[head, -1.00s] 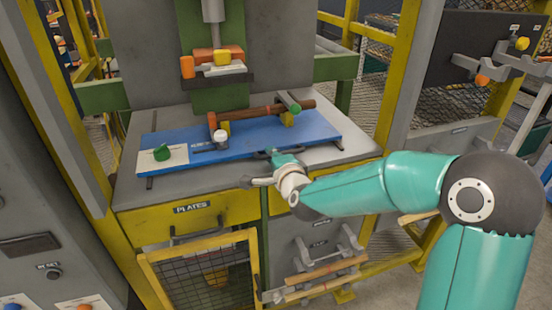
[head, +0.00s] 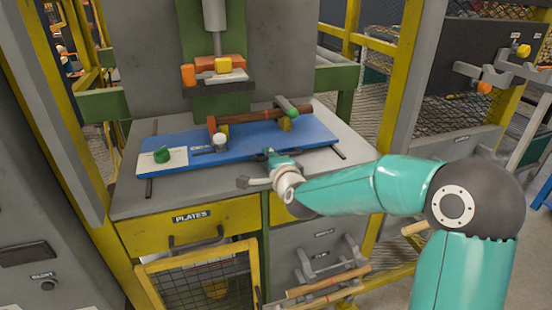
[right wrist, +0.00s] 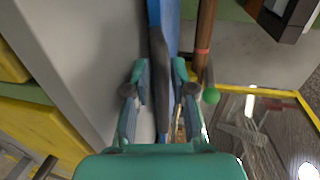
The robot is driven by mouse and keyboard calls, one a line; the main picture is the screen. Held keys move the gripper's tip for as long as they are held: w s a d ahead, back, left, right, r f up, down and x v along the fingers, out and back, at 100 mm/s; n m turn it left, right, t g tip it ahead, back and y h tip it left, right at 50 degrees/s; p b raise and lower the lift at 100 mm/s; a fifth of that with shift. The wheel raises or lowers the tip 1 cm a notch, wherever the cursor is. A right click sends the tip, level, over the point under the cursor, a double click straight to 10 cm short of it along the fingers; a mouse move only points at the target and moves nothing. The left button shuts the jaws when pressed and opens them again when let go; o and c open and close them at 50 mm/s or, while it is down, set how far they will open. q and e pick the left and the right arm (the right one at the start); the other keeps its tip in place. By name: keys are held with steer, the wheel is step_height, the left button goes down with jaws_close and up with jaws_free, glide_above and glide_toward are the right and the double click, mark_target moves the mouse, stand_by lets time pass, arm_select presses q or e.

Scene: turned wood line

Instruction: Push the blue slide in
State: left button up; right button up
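The blue slide (head: 255,141) is a flat blue plate lying across two dark rails on the grey bench top (head: 130,203). A brown turned rod (head: 248,117) lies across its yellow supports. My right gripper (head: 256,169) is at the slide's front edge. In the right wrist view, my right gripper's fingers (right wrist: 160,80) stand open on either side of a dark bar along the blue slide's edge (right wrist: 164,14). My left gripper is not in view.
A press head with orange and yellow blocks (head: 222,66) hangs behind and above the slide. A yellow drawer labelled PLATES (head: 150,233) is below the bench top. Yellow frame posts (head: 404,80) stand at both sides. Bare bench top lies in front of the slide.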

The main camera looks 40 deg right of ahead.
steer(key=v, duration=1.2)
steer(key=shift+f, duration=0.1)
